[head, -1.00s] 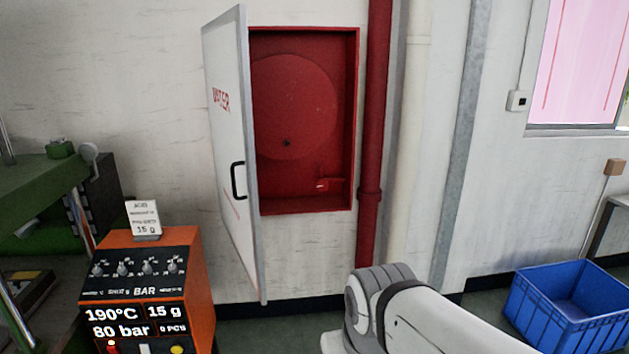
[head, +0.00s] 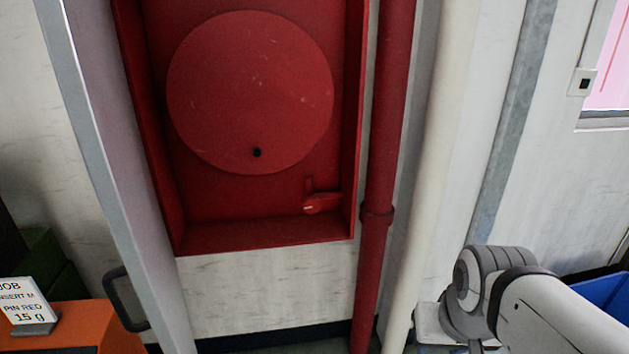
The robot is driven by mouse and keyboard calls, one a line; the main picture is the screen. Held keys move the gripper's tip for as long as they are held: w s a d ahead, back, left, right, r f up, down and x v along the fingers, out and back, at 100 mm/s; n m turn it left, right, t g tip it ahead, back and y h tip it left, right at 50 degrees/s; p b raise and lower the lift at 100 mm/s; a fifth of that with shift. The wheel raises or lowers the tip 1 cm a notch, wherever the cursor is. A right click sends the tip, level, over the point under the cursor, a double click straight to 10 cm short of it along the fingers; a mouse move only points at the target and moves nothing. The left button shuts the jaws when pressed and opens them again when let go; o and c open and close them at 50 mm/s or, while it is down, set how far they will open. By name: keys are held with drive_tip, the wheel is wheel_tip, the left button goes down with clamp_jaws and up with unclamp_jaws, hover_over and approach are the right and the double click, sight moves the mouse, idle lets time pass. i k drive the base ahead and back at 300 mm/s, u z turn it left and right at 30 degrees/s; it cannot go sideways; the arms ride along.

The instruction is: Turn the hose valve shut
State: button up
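The hose valve (head: 322,201) is a small red fitting with a lever, low in the right corner of the open red hose cabinet (head: 240,236). A short part of it stands upward and another part lies sideways. A large round red hose reel (head: 250,90) with a small dark spot near its bottom fills the cabinet above the valve. The white cabinet door (head: 115,170) stands open on the left, with a black handle (head: 125,300). My arm shows at the lower right, apart from the valve; my gripper's fingers cannot be made out.
A red vertical pipe (head: 384,130) and a cream pipe (head: 432,150) run just right of the cabinet. An orange machine (head: 85,325) with a sign (head: 27,302) stands at lower left. A blue crate (head: 606,294) is at the right edge.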

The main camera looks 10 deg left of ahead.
sight(312, 204)
drive_tip(key=u, duration=0.4)
drive_tip(key=i, duration=0.9)
drive_tip(key=u, duration=0.65)
